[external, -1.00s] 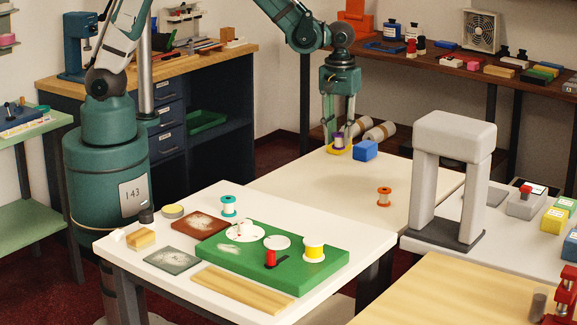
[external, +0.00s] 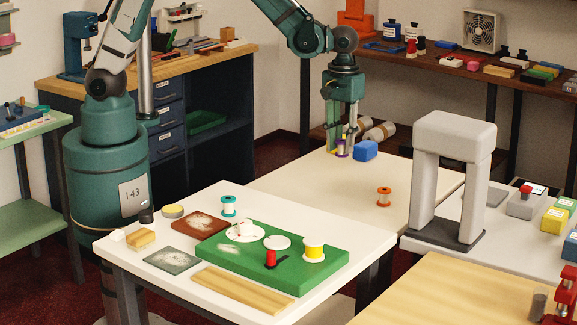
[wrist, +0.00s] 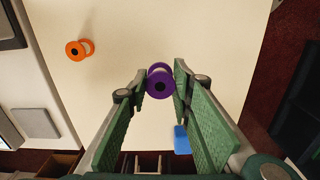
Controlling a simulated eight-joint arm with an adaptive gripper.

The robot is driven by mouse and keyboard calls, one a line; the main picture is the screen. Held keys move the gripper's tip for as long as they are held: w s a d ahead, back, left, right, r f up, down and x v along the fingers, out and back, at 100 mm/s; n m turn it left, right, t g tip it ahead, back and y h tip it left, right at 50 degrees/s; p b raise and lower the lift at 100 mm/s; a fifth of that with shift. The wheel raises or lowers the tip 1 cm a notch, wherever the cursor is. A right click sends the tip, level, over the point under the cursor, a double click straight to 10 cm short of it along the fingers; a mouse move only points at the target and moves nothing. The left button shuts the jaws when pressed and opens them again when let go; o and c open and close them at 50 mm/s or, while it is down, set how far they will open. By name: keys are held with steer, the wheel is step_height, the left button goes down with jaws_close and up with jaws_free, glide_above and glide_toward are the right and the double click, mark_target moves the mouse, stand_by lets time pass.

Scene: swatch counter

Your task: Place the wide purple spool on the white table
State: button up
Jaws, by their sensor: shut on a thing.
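The purple spool (wrist: 160,83) is between my fingertips in the wrist view, its round end with a dark hole facing the camera. It shows small and partly covered in the external view (external: 342,149). My gripper (external: 342,152) is shut on it, low over the back corner of the pale far table (external: 310,178). I cannot tell whether the spool touches that surface. A yellow patch shows beside the fingers, partly hidden. The near white table (external: 130,250) carries a green board (external: 225,252).
An orange spool (external: 384,197) stands farther forward on the pale table. A grey arch (external: 455,130) rises at the right. The pale table's middle is clear.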

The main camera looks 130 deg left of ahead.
steer(key=w+d+m, duration=0.5)
steer(key=d, duration=0.6)
steer(key=w+d+f+m, duration=0.1)
steer(key=w+d+m, duration=0.5)
steer(key=d, duration=0.6)
steer(key=w+d+f+m, duration=0.1)
steer(key=w+d+m, duration=0.4)
steer(key=d, duration=0.7)
steer(key=shift+w+d+f+m, duration=0.15)
steer(key=shift+w+f+m, duration=0.15)
steer(key=shift+m, duration=0.4)
steer(key=s+a+r, duration=0.1)
steer(key=s+a, duration=0.5)
steer(key=a, duration=0.7)
steer(key=s+a+r+n, duration=0.1)
steer(key=s+a, duration=0.6)
steer(key=a, duration=0.6)
steer(key=s+a+r, duration=0.1)
steer(key=s+a, duration=0.6)
steer(key=a, duration=0.6)
steer(key=shift+s+n, duration=0.15)
steer(key=shift+n, duration=0.25)
steer(key=shift+f+b, duration=0.3)
steer(key=shift+f, duration=2.75)
steer(key=shift+f, duration=0.15)
